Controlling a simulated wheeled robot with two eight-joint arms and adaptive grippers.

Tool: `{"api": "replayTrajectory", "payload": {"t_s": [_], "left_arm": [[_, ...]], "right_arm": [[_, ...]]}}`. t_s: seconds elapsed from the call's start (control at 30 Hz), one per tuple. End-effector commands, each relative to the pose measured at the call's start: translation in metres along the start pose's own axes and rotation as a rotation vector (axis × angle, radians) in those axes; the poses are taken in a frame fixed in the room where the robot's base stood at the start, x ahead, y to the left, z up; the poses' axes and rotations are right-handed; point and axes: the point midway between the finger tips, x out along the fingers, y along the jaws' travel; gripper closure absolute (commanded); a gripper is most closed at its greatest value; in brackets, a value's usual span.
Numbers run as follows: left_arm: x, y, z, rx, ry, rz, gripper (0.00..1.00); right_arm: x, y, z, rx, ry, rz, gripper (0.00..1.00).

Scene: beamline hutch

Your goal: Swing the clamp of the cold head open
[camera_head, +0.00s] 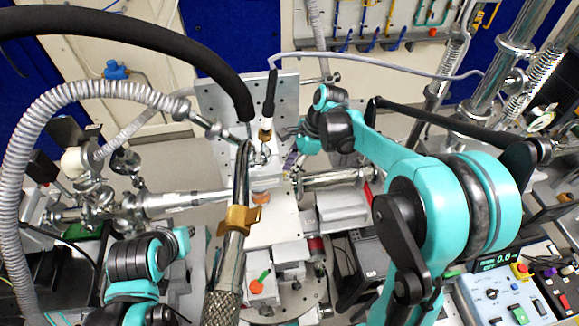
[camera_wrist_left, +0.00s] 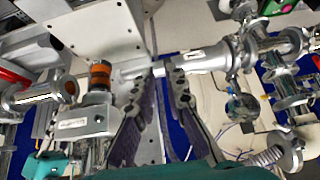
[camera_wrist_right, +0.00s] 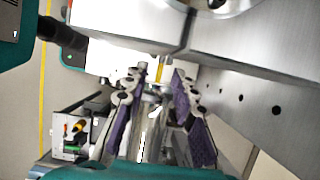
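The cold head area is at the centre of the head view, where a small silvery fitting (camera_head: 262,156) sits below a brass collar (camera_head: 265,134) on a black-sleeved line. I cannot make out the clamp's exact outline or how far it is open. My right gripper (camera_head: 292,143) reaches in from the right, close beside this fitting. In the right wrist view its two fingers (camera_wrist_right: 156,82) stand apart, with a thin brass-coloured piece (camera_wrist_right: 161,70) beyond the tips. My left gripper (camera_wrist_left: 166,72) is open in its wrist view, near a horizontal steel tube (camera_wrist_left: 205,58); its fingers are hidden in the head view.
A thick black hose (camera_head: 150,38) and a steel braided line (camera_head: 232,255) with a gold bracket (camera_head: 240,218) cross the front of the workspace. A ribbed hose (camera_head: 22,160) arches at left. A perforated metal plate (camera_head: 215,105) stands behind. A control box (camera_head: 500,295) is at lower right.

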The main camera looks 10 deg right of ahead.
Motion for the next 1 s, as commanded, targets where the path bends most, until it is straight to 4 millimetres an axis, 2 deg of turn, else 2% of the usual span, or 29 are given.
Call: {"api": "replayTrajectory", "payload": {"t_s": [0.23,0.27,0.33,0.37,0.63,1.0], "left_arm": [[0.0,0.0,0.0,0.0,0.0,0.0,0.88],[0.0,0.0,0.0,0.0,0.0,0.0,0.88],[0.0,0.0,0.0,0.0,0.0,0.0,0.88],[0.0,0.0,0.0,0.0,0.0,0.0,0.88],[0.001,0.0,0.001,0.0,0.0,0.0,0.88],[0.005,0.0,0.004,0.0,0.0,0.0,0.88]], "right_arm": [[0.002,0.0,0.0,-0.001,0.0,0.0,0.73],[0.001,0.0,0.0,-0.001,0.0,0.0,0.79],[0.001,0.0,0.0,-0.001,0.0,0.0,0.97],[0.001,0.0,0.0,-0.001,0.0,0.0,1.0],[0.001,0.003,0.001,0.016,0.001,-0.008,1.0],[0.003,0.036,0.006,0.237,0.0,-0.099,1.0]]}}
